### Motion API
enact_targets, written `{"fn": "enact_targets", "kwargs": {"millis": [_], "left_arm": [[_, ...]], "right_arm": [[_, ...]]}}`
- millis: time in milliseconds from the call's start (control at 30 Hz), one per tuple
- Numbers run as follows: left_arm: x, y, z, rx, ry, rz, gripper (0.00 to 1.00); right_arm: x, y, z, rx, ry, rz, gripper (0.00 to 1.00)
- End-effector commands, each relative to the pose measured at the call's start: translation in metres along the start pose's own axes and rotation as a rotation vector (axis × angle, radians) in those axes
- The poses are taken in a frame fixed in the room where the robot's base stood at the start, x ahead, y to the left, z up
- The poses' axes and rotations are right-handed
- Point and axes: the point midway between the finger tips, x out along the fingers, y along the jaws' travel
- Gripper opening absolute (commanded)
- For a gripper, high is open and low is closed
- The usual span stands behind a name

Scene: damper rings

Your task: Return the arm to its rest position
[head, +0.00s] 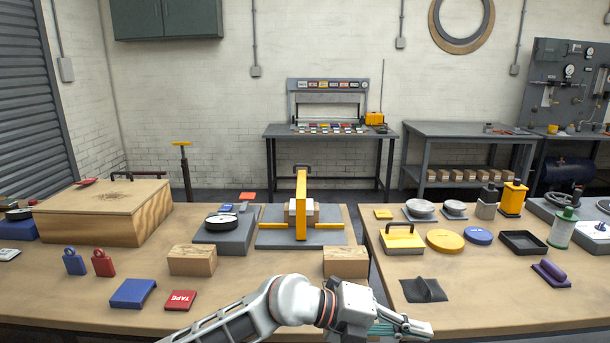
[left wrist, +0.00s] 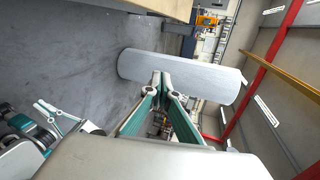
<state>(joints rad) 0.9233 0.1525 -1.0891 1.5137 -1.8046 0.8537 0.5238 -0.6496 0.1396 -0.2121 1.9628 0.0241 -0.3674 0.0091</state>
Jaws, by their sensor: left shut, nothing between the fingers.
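My left arm comes in along the bottom of the head view. Its gripper (head: 428,328) is over the front of the gap between the two workbenches, near the right bench's front left corner. It is shut and empty. In the left wrist view its teal-edged fingers (left wrist: 160,82) meet at the tips with nothing between them. Another gripper of mine with teal parts (left wrist: 52,115) shows small at the left of that view, over the grey floor; whether it is open or shut is unclear. It does not show in the head view.
The left bench (head: 70,302) holds a wooden box (head: 105,220), a yellow frame fixture (head: 301,205), wood blocks (head: 192,260) and a red tape box (head: 180,300). The right bench (head: 480,312) holds a dark grey piece (head: 424,290), yellow and blue discs, and a black tray (head: 522,243).

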Motion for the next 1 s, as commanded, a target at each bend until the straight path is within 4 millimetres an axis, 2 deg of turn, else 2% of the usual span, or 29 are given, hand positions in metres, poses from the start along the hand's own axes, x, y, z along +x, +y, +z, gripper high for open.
{"fn": "enact_targets", "kwargs": {"millis": [33,100,233,367,467,567,667,733,867,1000], "left_arm": [[0.001,-0.005,-0.011,-0.072,-0.001,-0.097,0.00],[-0.004,-0.015,-0.017,-0.162,-0.021,-0.225,0.00],[-0.025,-0.020,-0.015,-0.343,-0.095,-0.440,0.00],[-0.056,-0.004,-0.002,-0.537,-0.212,-0.617,0.00],[-0.085,0.024,0.009,-0.695,-0.325,-0.725,0.00],[-0.115,0.066,0.015,-0.856,-0.453,-0.804,0.00],[-0.145,0.120,0.012,-1.021,-0.593,-0.853,0.00],[-0.166,0.163,0.004,-1.139,-0.693,-0.871,0.00],[-0.200,0.241,-0.026,-1.344,-0.868,-0.867,0.00],[-0.230,0.318,-0.076,-1.547,-1.035,-0.820,0.00]], "right_arm": [[0.000,0.000,0.000,0.000,0.000,0.000,0.00],[0.000,0.000,0.000,0.000,-0.001,-0.001,0.00],[0.000,-0.001,0.001,0.000,-0.001,-0.001,0.00],[0.000,-0.001,0.001,0.000,-0.001,-0.001,0.00],[0.000,-0.001,0.001,0.000,-0.001,-0.001,0.00],[0.000,-0.001,0.001,0.000,-0.001,-0.001,0.00],[0.000,0.000,0.001,0.000,-0.001,-0.001,0.00],[0.000,0.000,0.001,0.000,-0.001,-0.001,0.00],[0.000,0.000,0.000,0.000,-0.001,-0.001,0.00],[0.000,0.000,0.000,0.000,-0.001,0.000,0.00]]}}
